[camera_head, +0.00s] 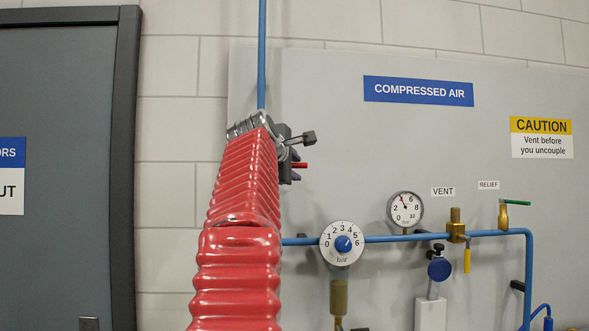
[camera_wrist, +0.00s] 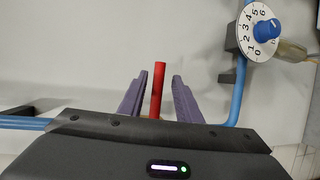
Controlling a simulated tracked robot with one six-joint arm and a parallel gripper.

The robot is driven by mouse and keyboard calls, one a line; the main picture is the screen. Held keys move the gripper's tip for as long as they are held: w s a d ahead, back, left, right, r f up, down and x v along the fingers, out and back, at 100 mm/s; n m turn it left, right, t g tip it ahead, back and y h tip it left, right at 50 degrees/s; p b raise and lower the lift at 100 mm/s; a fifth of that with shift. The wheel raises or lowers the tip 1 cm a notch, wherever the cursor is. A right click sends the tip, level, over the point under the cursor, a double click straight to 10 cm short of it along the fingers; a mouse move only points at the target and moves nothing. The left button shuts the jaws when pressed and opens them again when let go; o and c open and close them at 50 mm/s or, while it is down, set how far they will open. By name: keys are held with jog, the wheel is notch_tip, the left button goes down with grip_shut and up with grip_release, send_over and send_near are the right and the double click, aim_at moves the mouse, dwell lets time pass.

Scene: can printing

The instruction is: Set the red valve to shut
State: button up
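The red valve's handle is a straight red bar (camera_wrist: 156,95). In the wrist view it lies between the two purple fingers of my gripper (camera_wrist: 162,78), with a gap to the right finger and a smaller one to the left. In the head view the red handle (camera_head: 300,165) points right, level, beside the upright blue pipe's line. My gripper (camera_head: 302,158) is open there, one finger above the handle and one below. The valve body is hidden behind my arm and gripper, so I cannot see its joint with the pipe.
A pressure regulator with a blue knob (camera_head: 343,244) sits on the level blue pipe (camera_head: 390,239) to the lower right. A dark door (camera_head: 60,150) is at left.

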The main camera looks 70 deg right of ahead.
jog(key=shift+a, duration=0.15)
jog(key=a+r, duration=0.2)
jog(key=a, duration=1.1)
jog(key=shift+w+a+r, duration=0.15)
jog(key=shift+r, duration=0.05)
